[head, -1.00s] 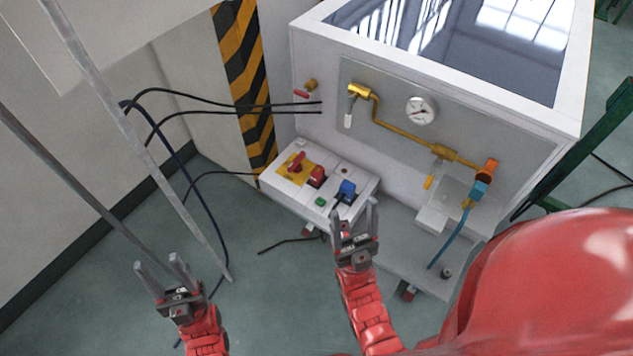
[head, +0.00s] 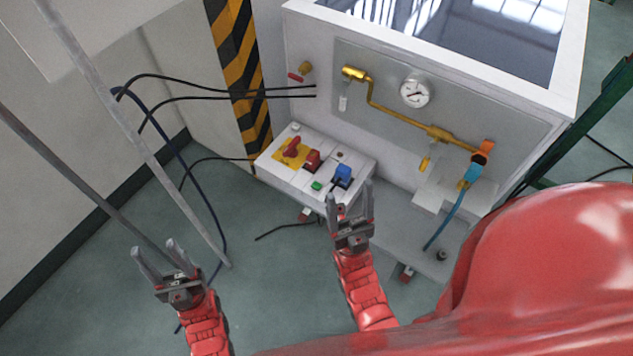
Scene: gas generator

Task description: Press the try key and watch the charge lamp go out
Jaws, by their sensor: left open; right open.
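The control box (head: 279,179) juts from the front of the white generator cabinet (head: 310,50). Its sloping top carries a red rotary switch on a yellow plate (head: 291,150), a second red switch (head: 312,160), a green button (head: 316,186) and a blue connector (head: 343,174). A small dark round spot (head: 340,155) sits near its back edge. I cannot tell which part is the try key or the charge lamp, or whether any lamp is lit. My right gripper (head: 349,191) is open and empty, over the box's front right corner in the picture. My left gripper (head: 155,248) is open and empty, well left of the box.
A brass pipe (head: 400,112) with a pressure gauge (head: 414,92) runs across the panel to an orange and blue valve and blue hose (head: 446,217). Black cables (head: 200,90) hang on the left, near slanted metal poles (head: 150,150) and a striped post (head: 236,70). Floor between the grippers is mostly clear.

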